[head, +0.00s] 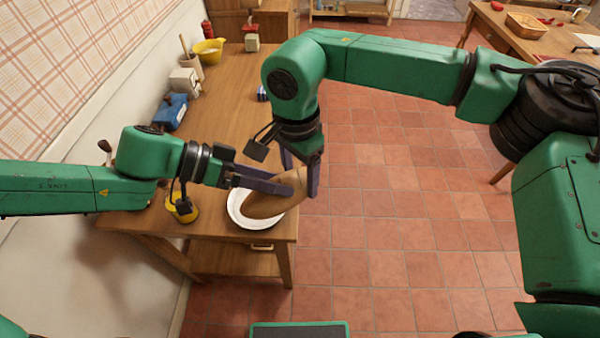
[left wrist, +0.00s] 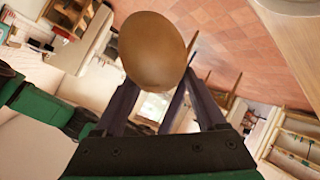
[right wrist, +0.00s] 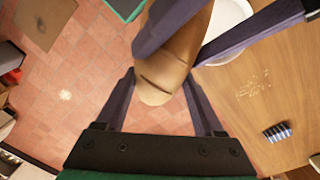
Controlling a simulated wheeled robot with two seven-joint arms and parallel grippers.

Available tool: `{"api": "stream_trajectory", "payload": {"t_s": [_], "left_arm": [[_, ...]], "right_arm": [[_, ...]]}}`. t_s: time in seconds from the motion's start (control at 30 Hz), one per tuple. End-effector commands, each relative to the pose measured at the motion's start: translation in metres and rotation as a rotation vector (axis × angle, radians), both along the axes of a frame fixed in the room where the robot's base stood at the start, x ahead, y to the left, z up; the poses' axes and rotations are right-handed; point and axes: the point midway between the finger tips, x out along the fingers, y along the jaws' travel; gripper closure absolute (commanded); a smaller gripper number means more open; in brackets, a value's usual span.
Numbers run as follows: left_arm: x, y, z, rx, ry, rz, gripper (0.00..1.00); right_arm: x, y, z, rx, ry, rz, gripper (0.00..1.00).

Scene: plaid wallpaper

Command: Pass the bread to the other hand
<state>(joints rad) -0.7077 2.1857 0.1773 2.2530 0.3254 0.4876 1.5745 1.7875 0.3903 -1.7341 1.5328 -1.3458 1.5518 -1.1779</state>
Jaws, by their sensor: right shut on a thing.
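The brown, elongated bread (head: 264,207) is held tilted above the white plate (head: 236,214) near the table's near end. My right gripper (head: 302,176) comes down from above and is shut on the bread's upper end. That end shows between its fingers in the right wrist view (right wrist: 163,90). My left gripper (head: 288,184) reaches in from the left, with its fingers apart on either side of the bread. In the left wrist view the bread's rounded end (left wrist: 153,50) lies between and beyond the open fingers. Whether they touch the bread is unclear.
The wooden table (head: 225,110) carries a yellow bowl (head: 208,50), a blue item (head: 171,111) and a yellow cup (head: 181,208) near my left forearm. The wall is close on the left. Tiled floor (head: 400,200) is clear on the right.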

Motion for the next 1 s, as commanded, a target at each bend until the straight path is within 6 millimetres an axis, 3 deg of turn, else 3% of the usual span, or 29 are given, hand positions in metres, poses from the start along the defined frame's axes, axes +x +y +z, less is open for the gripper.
{"api": "stream_trajectory", "payload": {"t_s": [0.03, 0.07, 0.43, 0.8, 1.0], "left_arm": [[-0.001, -0.001, 0.001, -0.002, 0.000, -0.005, 0.08], [-0.001, -0.001, 0.001, -0.002, 0.000, -0.005, 0.00], [0.000, 0.009, 0.006, 0.001, -0.004, -0.001, 0.00], [-0.005, 0.077, 0.047, -0.001, -0.006, 0.000, 0.00], [-0.007, 0.102, 0.059, -0.001, 0.002, -0.001, 0.00]], "right_arm": [[0.000, 0.001, 0.001, 0.004, -0.003, 0.000, 1.00], [0.000, 0.001, 0.001, 0.004, -0.003, 0.000, 1.00], [0.000, 0.001, 0.001, 0.003, -0.002, 0.000, 1.00], [0.000, 0.001, 0.001, 0.002, -0.001, 0.000, 1.00], [0.000, 0.001, 0.001, 0.002, -0.001, 0.000, 1.00]]}}
